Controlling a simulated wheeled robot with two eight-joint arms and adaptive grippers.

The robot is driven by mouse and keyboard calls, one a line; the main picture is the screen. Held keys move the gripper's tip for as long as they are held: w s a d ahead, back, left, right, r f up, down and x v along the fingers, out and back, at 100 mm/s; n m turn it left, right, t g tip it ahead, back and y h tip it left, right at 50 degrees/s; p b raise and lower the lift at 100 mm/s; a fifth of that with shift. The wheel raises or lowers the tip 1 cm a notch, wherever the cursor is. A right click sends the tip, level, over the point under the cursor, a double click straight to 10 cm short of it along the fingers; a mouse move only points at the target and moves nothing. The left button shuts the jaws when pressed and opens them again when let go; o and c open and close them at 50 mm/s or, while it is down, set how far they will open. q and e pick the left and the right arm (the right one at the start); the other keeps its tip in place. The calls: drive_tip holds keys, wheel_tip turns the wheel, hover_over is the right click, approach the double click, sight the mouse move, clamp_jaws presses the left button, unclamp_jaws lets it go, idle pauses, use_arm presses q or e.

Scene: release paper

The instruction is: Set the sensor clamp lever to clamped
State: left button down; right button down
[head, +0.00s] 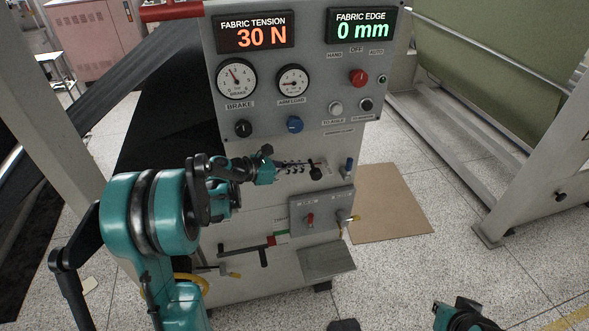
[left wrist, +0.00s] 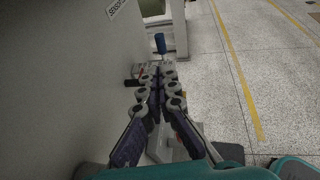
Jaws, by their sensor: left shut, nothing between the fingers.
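The grey control panel (head: 300,75) faces me in the head view. My left gripper (head: 310,166) reaches across its lower face from the left, with its fingers shut and empty. In the left wrist view its fingertips (left wrist: 157,78) are together. A small black knob (head: 316,173) is right at or just below the fingertips; contact cannot be told. An upright blue-handled lever (head: 348,166) stands to the right, apart from the fingers. It shows beyond the fingertips in the left wrist view (left wrist: 160,44).
Gauges, knobs and a red button (head: 358,77) fill the upper panel. Below are a grey box with a small red lever (head: 310,219) and a black-handled bar (head: 250,248). Cardboard (head: 390,203) lies on the floor at right. Part of my right arm shows at bottom right.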

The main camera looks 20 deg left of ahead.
sight(347, 164)
use_arm(q)
drive_tip(key=b+x, duration=0.3)
drive_tip(key=x, duration=1.1)
drive_tip(key=shift+w+d+f, duration=0.1)
drive_tip(key=shift+w+d, duration=0.05)
drive_tip(key=shift+d, duration=0.05)
drive_tip(key=shift+w+d+g+y, duration=0.1)
drive_tip(key=shift+d+g+y, duration=0.1)
drive_tip(key=shift+g+y, duration=0.1)
